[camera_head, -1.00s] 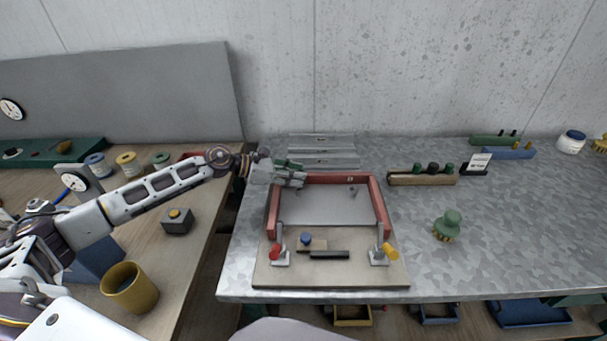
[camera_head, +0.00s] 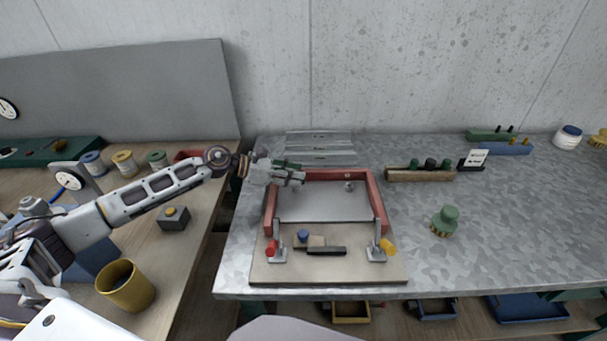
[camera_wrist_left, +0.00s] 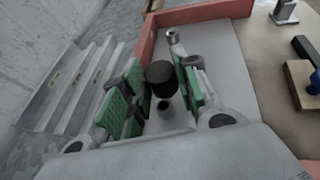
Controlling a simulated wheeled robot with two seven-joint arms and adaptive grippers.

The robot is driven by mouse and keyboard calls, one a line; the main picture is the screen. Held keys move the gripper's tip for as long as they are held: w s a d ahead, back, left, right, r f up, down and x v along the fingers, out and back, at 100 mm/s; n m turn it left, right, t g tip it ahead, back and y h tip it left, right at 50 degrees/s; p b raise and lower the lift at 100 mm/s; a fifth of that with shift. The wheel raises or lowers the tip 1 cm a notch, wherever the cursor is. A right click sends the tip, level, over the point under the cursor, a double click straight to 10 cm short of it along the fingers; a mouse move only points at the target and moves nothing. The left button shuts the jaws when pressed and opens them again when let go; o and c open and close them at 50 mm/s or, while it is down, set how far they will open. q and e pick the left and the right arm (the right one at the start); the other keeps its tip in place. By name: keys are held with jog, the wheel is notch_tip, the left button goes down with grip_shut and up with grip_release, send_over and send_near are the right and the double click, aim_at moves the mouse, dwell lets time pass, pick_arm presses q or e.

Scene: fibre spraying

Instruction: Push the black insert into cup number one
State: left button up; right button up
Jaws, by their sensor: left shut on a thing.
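My left gripper (camera_head: 297,176) is over the upper left corner of the red-walled frame (camera_head: 378,203). In the left wrist view my left gripper (camera_wrist_left: 155,88) has its green pads shut on the black insert (camera_wrist_left: 162,76), a short dark cylinder. A small grey cup (camera_wrist_left: 168,112) with a dark opening shows just below the insert in that picture. I cannot tell whether they touch. A second small cup (camera_wrist_left: 174,37) stands farther along the grey plate, and it shows in the head view (camera_head: 349,186). No cup numbers are readable. My right gripper is out of view.
Grey ridged strips (camera_head: 320,149) lie behind the frame. Red (camera_head: 271,248) and yellow (camera_head: 388,247) clamp handles and a black bar (camera_head: 326,251) are at the front. A green-topped brush (camera_head: 445,220) stands on clear table to the right.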

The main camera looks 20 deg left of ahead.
pick_arm(q)
jog(key=shift+a, duration=0.15)
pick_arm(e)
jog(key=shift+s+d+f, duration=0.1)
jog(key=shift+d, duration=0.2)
pick_arm(q)
jog(key=shift+w+a+r+b, duration=0.2)
jog(key=shift+w+a+b, duration=0.35)
jog(key=shift+a, duration=0.15)
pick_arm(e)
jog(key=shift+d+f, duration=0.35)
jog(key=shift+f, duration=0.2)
pick_arm(q)
jog(key=shift+s+d, duration=0.1)
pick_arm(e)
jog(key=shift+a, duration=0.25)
pick_arm(q)
jog(key=shift+s, duration=0.1)
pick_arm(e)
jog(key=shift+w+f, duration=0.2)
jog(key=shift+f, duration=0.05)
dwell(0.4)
